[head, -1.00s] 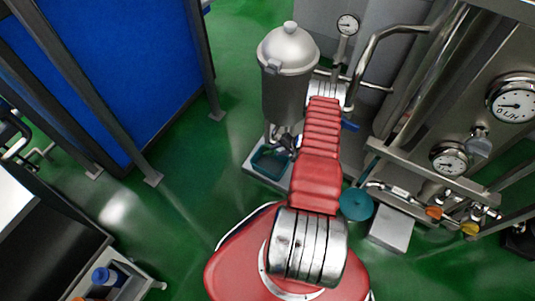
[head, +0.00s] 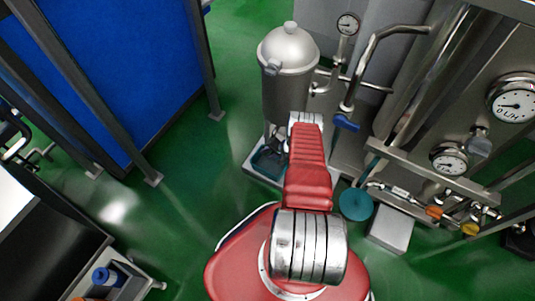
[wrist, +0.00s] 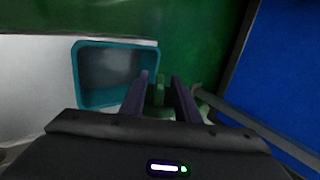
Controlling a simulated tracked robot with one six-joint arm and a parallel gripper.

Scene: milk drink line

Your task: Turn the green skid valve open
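In the wrist view the two dark fingers of my gripper (wrist: 163,98) stand apart. A small green upright piece (wrist: 159,88), which looks like the green valve's handle, shows in the gap between them. I cannot tell whether either finger touches it. In the head view my gripper (head: 277,142) is a small dark shape below the steel tank (head: 290,90), above the teal tray. The green valve cannot be made out there, and my red arm covers part of that area.
A teal tray (wrist: 76,80) lies left of the fingers on a pale base. A blue panel (wrist: 290,75) with a grey frame stands at the right. In the head view a blue-handled valve (head: 346,123) and pipes with gauges (head: 449,158) stand right of my arm. Green floor is open at left.

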